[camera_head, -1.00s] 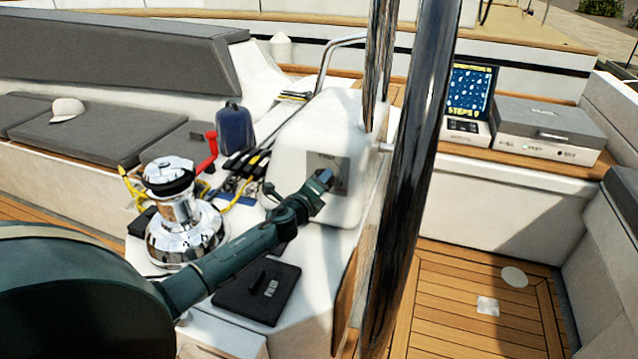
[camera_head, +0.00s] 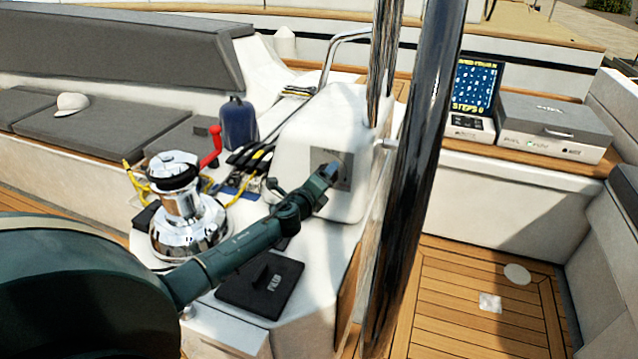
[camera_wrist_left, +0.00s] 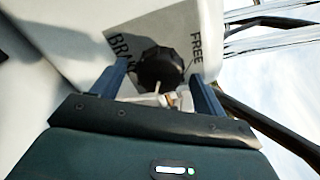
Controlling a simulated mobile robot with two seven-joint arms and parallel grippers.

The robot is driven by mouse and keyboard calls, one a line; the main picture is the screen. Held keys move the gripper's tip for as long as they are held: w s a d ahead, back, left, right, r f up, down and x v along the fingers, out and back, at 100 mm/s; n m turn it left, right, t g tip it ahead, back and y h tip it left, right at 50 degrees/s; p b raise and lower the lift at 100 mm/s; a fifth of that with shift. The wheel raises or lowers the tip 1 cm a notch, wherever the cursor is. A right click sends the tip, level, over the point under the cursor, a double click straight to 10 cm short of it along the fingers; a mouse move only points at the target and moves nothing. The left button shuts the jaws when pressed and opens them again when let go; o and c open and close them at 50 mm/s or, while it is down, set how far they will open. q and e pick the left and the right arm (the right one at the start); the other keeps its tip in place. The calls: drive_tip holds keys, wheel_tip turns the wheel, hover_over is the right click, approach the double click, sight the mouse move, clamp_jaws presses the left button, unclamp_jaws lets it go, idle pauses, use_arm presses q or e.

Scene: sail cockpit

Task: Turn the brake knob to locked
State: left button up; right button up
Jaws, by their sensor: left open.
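The brake knob (camera_wrist_left: 160,68) is a round black knob on a grey plate with the words FREE and, partly hidden, BRAKE, in the left wrist view. The plate (camera_head: 343,160) shows in the head view on the side of the white pedestal (camera_head: 322,125), where my gripper covers the knob. My left gripper (camera_wrist_left: 160,80) is open, with one finger on each side of the knob. I cannot tell whether the fingers touch it. A small light pointer shows below the knob, between the fingers. In the head view my left gripper (camera_head: 330,172) is at the plate. My right gripper is not in view.
A shiny vertical pole (camera_head: 415,170) stands right of the pedestal. A grey box (camera_head: 553,122) and a screen (camera_head: 475,88) sit at the right.

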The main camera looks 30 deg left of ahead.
use_arm(q)
drive_tip(key=s+d+r, duration=0.1)
drive_tip(key=s+d, duration=0.1)
drive_tip(key=s, duration=1)
drive_tip(key=shift+s+r, duration=0.35)
drive_tip(key=shift+s, duration=0.05)
drive_tip(key=s+d+f+n+g+h, duration=0.3)
drive_tip(key=s+d+f+n, duration=0.4)
drive_tip(key=d, duration=0.5)
drive_tip(key=s+d+f+n+g+h, duration=0.2)
drive_tip(key=s+d+f+n, duration=0.6)
drive_tip(key=s+d+n, duration=0.3)
drive_tip(key=s+n, duration=0.1)
drive_tip(key=s, duration=0.2)
drive_tip(key=shift+d+g+h, duration=0.35)
drive_tip(key=shift+g+h, duration=0.05)
